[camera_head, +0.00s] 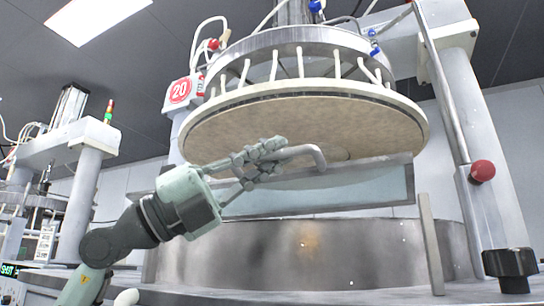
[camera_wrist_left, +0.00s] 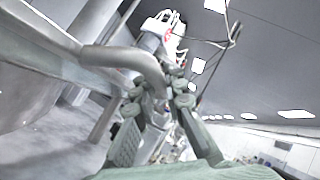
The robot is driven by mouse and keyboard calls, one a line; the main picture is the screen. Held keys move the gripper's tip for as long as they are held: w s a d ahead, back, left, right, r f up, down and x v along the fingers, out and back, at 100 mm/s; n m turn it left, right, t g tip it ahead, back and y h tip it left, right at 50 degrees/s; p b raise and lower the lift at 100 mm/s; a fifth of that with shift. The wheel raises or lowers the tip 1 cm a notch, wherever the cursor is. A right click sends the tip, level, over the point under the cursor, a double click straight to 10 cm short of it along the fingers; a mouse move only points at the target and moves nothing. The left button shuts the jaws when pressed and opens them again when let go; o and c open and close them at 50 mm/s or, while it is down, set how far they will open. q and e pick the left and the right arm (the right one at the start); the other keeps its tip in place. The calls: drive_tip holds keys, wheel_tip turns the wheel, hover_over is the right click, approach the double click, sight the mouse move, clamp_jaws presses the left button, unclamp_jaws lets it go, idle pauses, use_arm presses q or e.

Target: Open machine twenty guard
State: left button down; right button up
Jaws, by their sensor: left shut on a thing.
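Machine twenty stands in front of me, marked by a red round "20" sign (camera_head: 180,91). Its guard (camera_head: 330,192) is a translucent panel in a metal frame below the round upper platen (camera_head: 310,125). A bent metal handle (camera_head: 305,151) sticks out from the guard's top rail. My left gripper (camera_head: 262,160) is shut on this handle. In the left wrist view the bent handle (camera_wrist_left: 130,58) runs in between the fingers (camera_wrist_left: 155,95). The fingers hide part of the handle. My right gripper is not in view.
A steel basin wall (camera_head: 290,252) stands below the guard. At the right are a post with a red ball knob (camera_head: 482,171) and a black knob (camera_head: 510,268). Another machine with a signal light (camera_head: 108,112) stands at the left.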

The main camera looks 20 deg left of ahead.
use_arm(q)
drive_tip(key=shift+f, duration=0.2)
idle(0.3)
drive_tip(key=c, duration=1.6)
unclamp_jaws()
drive_tip(key=shift+o, duration=0.2)
drive_tip(key=shift+s+a+f, duration=0.1)
drive_tip(key=shift+a+f, duration=0.1)
drive_tip(key=shift+a, duration=0.05)
drive_tip(key=v, duration=1.1)
drive_tip(key=shift+s+a, duration=0.15)
drive_tip(key=shift+f, duration=0.1)
drive_tip(key=shift+c, duration=0.3)
